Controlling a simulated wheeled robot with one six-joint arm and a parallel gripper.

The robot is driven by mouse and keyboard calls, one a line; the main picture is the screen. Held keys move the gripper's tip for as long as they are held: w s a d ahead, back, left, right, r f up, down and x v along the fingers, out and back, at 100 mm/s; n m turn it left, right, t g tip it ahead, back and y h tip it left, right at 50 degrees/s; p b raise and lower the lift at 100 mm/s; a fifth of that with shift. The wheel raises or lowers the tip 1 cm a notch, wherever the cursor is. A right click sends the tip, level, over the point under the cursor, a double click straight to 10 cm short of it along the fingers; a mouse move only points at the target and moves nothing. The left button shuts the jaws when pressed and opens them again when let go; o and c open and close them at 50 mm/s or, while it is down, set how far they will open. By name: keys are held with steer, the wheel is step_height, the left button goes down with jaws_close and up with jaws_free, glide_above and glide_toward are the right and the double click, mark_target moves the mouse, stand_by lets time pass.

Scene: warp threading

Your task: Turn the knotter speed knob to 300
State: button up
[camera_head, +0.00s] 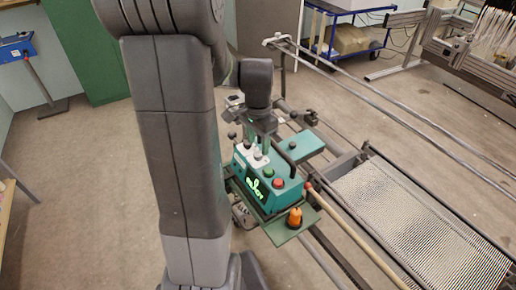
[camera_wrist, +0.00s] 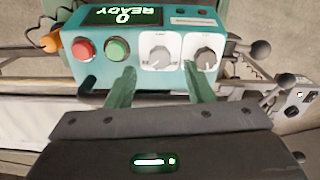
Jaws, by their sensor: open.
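The teal knotter control box (camera_head: 262,186) stands below my gripper (camera_head: 261,140) in the head view. In the wrist view the box (camera_wrist: 185,20) shows two grey knobs on white plates, a left knob (camera_wrist: 160,56) and a right knob (camera_wrist: 205,58). Their labels and scales are too small to read, so I cannot tell which is the speed knob. My gripper (camera_wrist: 158,74) is open and empty, its green fingers apart on either side of the left knob in the picture. Contact cannot be judged.
A red button (camera_wrist: 83,49) and a green button (camera_wrist: 117,49) sit beside the knobs. An orange lamp (camera_head: 295,217) stands at the box's near end.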

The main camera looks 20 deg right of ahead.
mark_target(258, 154)
steer(key=shift+f, duration=1.85)
steer(key=c, duration=1)
steer(key=n+b, duration=0.1)
steer(key=n, duration=0.3)
steer(key=n+b, duration=0.1)
steer(key=n, duration=0.4)
steer(key=shift+n, duration=0.4)
